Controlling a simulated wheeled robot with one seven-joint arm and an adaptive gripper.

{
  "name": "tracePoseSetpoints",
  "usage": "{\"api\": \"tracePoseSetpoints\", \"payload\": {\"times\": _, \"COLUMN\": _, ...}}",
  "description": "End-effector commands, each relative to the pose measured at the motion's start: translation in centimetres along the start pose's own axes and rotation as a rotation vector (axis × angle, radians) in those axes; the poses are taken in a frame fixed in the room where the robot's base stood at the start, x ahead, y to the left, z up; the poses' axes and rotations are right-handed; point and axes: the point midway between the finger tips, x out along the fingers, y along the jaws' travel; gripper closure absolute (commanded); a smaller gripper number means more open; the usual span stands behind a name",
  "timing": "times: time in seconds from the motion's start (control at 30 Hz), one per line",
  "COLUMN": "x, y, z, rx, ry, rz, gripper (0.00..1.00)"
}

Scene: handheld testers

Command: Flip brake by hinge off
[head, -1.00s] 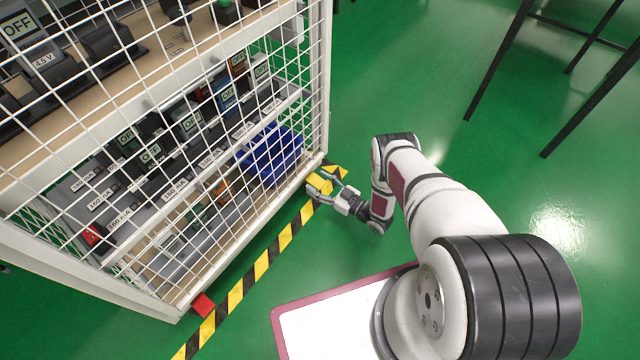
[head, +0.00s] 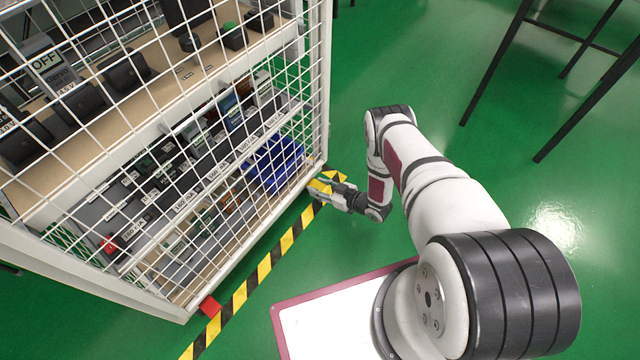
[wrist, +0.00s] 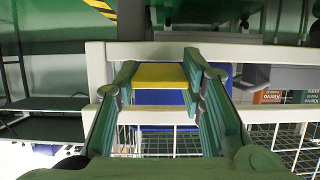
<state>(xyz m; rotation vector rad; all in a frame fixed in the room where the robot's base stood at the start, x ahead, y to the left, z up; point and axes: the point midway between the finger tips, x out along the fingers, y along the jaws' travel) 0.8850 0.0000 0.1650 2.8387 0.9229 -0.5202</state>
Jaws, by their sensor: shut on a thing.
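A wheeled-looking white wire cage rack (head: 325,90) stands at the left. At its near right bottom corner is a flat yellow flap (head: 320,186), which I take as the brake. My gripper (head: 316,190) is shut on this flap, low by the floor. In the wrist view the yellow flap (wrist: 160,75) lies between the two green-grey fingers, one on each side, in front of the rack's white bottom rail. The hinge is hidden.
Black-and-yellow floor tape (head: 265,268) runs along the rack's front. A blue bin (head: 275,163) and several devices stand on shelves behind the wire mesh. Dark table legs (head: 497,60) stand at the upper right. Green floor is clear between them and my arm.

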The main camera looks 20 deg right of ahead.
Motion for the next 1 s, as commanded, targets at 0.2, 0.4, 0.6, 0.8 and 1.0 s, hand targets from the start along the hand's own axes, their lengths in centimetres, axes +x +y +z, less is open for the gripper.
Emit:
{"api": "tracePoseSetpoints", "payload": {"times": 0.2, "x": -0.03, "y": -0.01, "z": -0.45, "rx": 0.000, "ry": -0.072, "rz": 0.001, "gripper": 0.91}}
{"api": "tracePoseSetpoints", "payload": {"times": 0.4, "x": -0.01, "y": 0.00, "z": -0.35, "rx": 0.000, "ry": -0.074, "rz": 0.001, "gripper": 0.91}}
{"api": "tracePoseSetpoints", "payload": {"times": 0.6, "x": -0.02, "y": 0.00, "z": -0.36, "rx": 0.000, "ry": -0.073, "rz": 0.000, "gripper": 0.43}}
{"api": "tracePoseSetpoints", "payload": {"times": 0.8, "x": -0.03, "y": -0.01, "z": -0.36, "rx": 0.000, "ry": -0.072, "rz": 0.000, "gripper": 0.43}}
{"api": "tracePoseSetpoints", "payload": {"times": 1.0, "x": -0.85, "y": 0.08, "z": -0.41, "rx": 0.001, "ry": -0.073, "rz": 0.001, "gripper": 0.43}}
